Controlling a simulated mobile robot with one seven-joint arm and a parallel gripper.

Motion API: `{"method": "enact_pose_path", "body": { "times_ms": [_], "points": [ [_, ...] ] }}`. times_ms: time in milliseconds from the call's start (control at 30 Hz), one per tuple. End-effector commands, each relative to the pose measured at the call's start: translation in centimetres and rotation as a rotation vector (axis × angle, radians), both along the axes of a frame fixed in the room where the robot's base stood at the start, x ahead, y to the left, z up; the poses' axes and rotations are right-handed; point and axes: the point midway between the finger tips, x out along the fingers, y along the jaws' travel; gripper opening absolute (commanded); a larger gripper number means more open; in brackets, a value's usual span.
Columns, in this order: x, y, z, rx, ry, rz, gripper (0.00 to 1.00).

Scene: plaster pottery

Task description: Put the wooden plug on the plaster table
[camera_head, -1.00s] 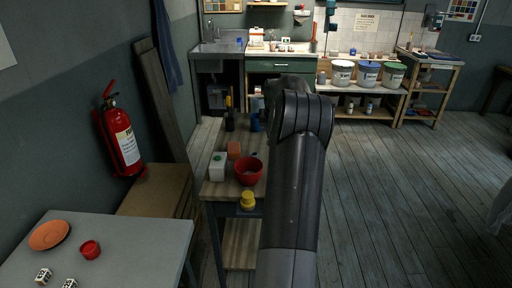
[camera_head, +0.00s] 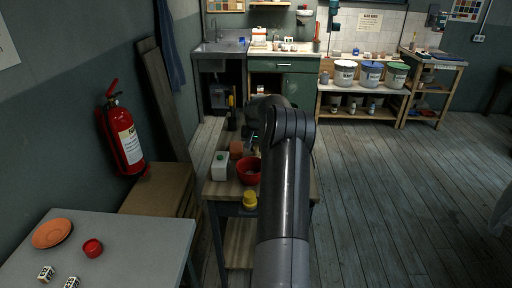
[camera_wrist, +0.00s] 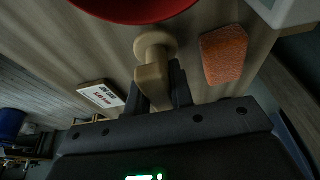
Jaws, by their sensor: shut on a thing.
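In the wrist view a pale wooden plug (camera_wrist: 152,48) with a round knob end is between the fingers of my gripper (camera_wrist: 158,80), which is shut on it. The plug is close to the wooden workbench top (camera_wrist: 80,50); whether it touches the bench is unclear. A red bowl (camera_wrist: 135,8) is just beyond the plug. In the head view my arm hides the plug, and my wrist is over the workbench beside the red bowl (camera_head: 249,172). A grey-topped table (camera_head: 135,250) stands at the front left; which table is the plaster table is not marked.
An orange sponge-like block (camera_wrist: 223,53) lies right of the plug in the wrist view. A white box (camera_head: 220,166) and yellow item (camera_head: 249,199) stand near the bowl.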

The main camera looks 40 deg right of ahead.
Motion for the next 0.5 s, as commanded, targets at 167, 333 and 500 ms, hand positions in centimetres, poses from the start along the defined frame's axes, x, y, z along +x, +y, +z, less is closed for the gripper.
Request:
{"method": "enact_pose_path", "body": {
  "times_ms": [167,333,500],
  "points": [
    [0.0,0.01,-0.21,0.001,0.001,0.0,0.0],
    [0.0,0.0,-0.19,0.0,0.0,0.0,0.34],
    [0.0,0.0,-0.18,0.0,0.0,0.0,0.43]
  ]
}}
